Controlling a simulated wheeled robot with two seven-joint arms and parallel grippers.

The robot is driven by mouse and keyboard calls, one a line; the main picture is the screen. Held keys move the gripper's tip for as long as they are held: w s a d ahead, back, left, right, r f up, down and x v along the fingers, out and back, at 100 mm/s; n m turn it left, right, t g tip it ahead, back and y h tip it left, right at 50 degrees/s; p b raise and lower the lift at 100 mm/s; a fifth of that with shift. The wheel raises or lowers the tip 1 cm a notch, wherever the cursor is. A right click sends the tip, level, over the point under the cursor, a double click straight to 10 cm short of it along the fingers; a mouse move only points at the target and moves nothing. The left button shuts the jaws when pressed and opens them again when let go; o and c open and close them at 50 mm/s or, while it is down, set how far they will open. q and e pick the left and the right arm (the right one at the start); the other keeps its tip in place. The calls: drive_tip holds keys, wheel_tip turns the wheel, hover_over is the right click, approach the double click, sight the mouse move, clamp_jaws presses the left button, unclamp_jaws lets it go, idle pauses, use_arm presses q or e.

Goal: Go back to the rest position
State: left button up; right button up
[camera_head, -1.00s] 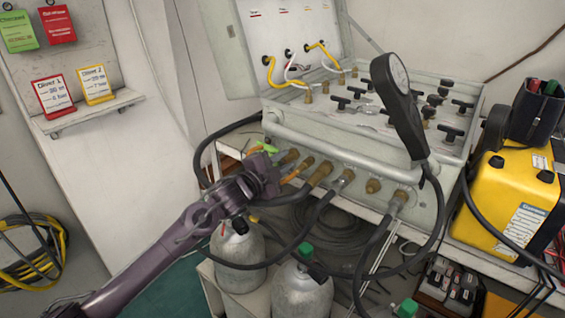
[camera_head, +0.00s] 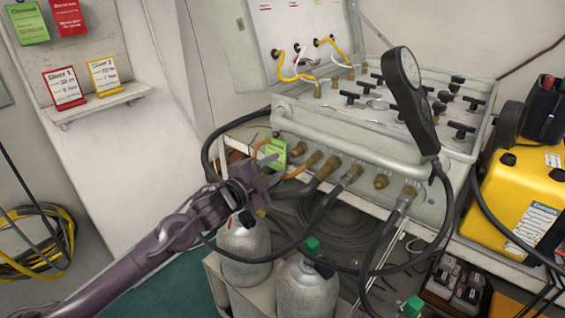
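My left gripper (camera_head: 268,168) is in front of the left end of the grey air panel (camera_head: 400,178), beside its row of brass fittings. One grey finger stands out at the upper edge of its dark body, so it looks open; the other finger is hard to make out. A small green tag (camera_head: 275,150) hangs at the panel's left front, just past that finger. I cannot tell whether they touch. My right gripper is not in view.
Black hoses (camera_head: 318,205) loop below the fittings, close to my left gripper. Grey cylinders (camera_head: 243,248) with valves stand under it. A handheld gauge (camera_head: 412,95) rises over the panel. A yellow case (camera_head: 520,195) stands right. A wall shelf (camera_head: 98,103) holds cards. Floor at lower left is clear.

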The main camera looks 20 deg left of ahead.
use_arm(q)
drive_tip(key=shift+s+a, duration=0.1)
drive_tip(key=shift+s, duration=0.3)
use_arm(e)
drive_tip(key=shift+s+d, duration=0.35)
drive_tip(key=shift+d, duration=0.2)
